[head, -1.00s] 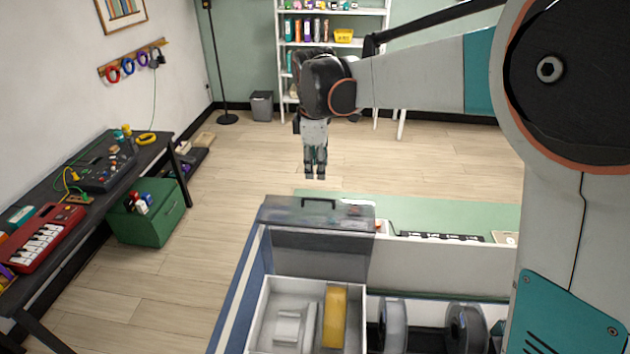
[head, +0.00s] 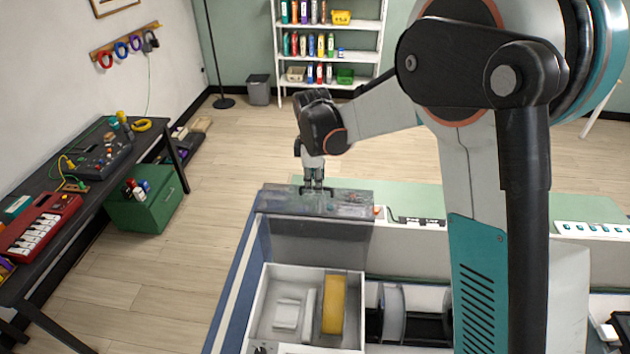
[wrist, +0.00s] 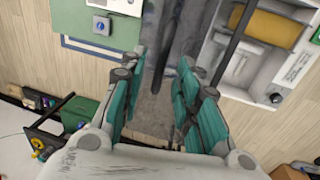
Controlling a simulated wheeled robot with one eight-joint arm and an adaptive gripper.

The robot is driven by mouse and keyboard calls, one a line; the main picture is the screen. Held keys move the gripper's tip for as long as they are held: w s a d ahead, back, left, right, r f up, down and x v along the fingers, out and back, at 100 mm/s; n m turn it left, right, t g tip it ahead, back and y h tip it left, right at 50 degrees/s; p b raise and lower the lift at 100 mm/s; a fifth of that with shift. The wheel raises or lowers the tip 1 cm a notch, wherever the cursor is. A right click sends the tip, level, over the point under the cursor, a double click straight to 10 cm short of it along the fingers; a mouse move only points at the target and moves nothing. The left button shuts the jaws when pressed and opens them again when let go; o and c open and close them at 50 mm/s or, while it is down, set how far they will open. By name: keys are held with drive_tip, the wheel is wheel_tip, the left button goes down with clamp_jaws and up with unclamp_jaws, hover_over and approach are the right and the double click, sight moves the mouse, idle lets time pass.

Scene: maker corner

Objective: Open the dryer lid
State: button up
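The dryer lid (head: 347,204) is a grey see-through cover at the far end of the bench, with a dark bar handle (head: 332,191) on top. My gripper (head: 315,186) points down at the middle of this handle in the head view and partly hides it. In the wrist view, the teal fingers of my gripper (wrist: 158,108) stand apart, with the smoky lid (wrist: 155,112) and a dark bar between and beyond them. I cannot tell whether the fingers touch the handle.
A side table (head: 95,185) with a red keyboard stands at left. A shelf (head: 330,58) stands behind; open floor lies between.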

drive_tip(key=shift+w+f, duration=0.1)
drive_tip(key=shift+f, duration=0.55)
clamp_jaws()
drive_tip(key=s+a+t+b, duration=0.2)
drive_tip(key=s+t+b, duration=0.1)
drive_tip(key=s, duration=0.6)
drive_tip(key=shift+s+r+t+h+b, duration=0.3)
drive_tip(key=shift+s+r+h+b, duration=0.05)
drive_tip(key=shift+r+h, duration=0.1)
